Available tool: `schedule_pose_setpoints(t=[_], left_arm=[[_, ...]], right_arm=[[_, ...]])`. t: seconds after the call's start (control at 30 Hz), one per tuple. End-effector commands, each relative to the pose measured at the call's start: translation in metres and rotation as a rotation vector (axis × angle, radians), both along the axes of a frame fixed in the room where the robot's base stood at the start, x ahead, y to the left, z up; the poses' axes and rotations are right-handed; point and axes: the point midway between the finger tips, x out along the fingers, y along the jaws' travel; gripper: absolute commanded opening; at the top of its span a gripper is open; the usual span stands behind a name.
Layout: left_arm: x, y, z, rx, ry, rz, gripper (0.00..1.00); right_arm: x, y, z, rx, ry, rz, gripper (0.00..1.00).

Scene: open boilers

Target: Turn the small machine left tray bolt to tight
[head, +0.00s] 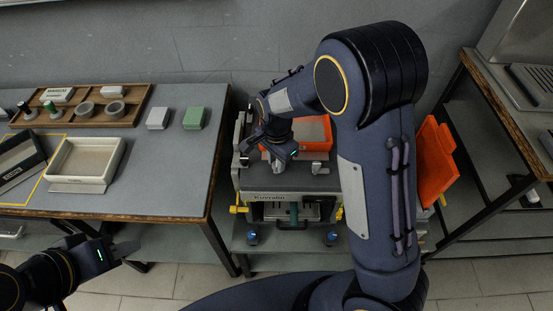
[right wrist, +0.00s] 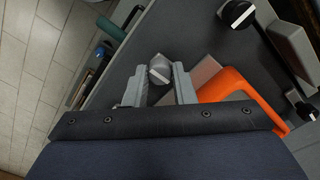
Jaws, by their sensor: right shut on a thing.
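The small machine (head: 270,196) has a grey top, a name label on its front and an orange tray (head: 312,130) on top. My right gripper (head: 277,163) reaches down over the left part of its top. In the right wrist view, the fingers of my right gripper (right wrist: 159,88) are on both sides of a grey bolt head (right wrist: 160,69), shut on it. In the head view the gripper mostly hides this bolt. Another bolt (head: 318,167) stands to the right on the machine top. My left gripper (head: 122,251) is empty in front of the left table; its finger gap is unclear.
The left table (head: 170,180) holds a wooden tray (head: 136,118) with small parts, a cream tray (head: 118,163), and white and green boxes (head: 194,118). An orange panel (head: 434,160) stands right of the machine. A right table (head: 490,90) is beyond it.

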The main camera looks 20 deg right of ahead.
Motion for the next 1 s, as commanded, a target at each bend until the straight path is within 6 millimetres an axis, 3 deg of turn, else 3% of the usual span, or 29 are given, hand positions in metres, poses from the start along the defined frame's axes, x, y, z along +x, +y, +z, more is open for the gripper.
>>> schedule_pose_setpoints(t=[0.13,0.17,0.33,0.67,1.0], left_arm=[[0.000,0.000,0.000,0.000,0.000,0.000,0.31],[0.000,0.000,0.000,0.000,0.000,0.000,0.31],[0.000,0.000,0.000,0.000,0.000,0.000,0.31],[0.000,0.000,0.000,0.000,0.000,0.000,0.31],[0.000,0.000,0.000,0.000,0.000,0.000,0.31]], right_arm=[[0.001,0.000,0.001,0.001,-0.002,-0.001,0.00],[0.001,0.000,0.001,0.001,-0.002,-0.001,0.24],[0.000,0.000,0.000,0.000,-0.001,0.000,0.45],[0.000,0.000,0.005,0.001,-0.002,0.001,0.45],[0.001,0.000,0.058,0.002,-0.004,0.001,0.45]])
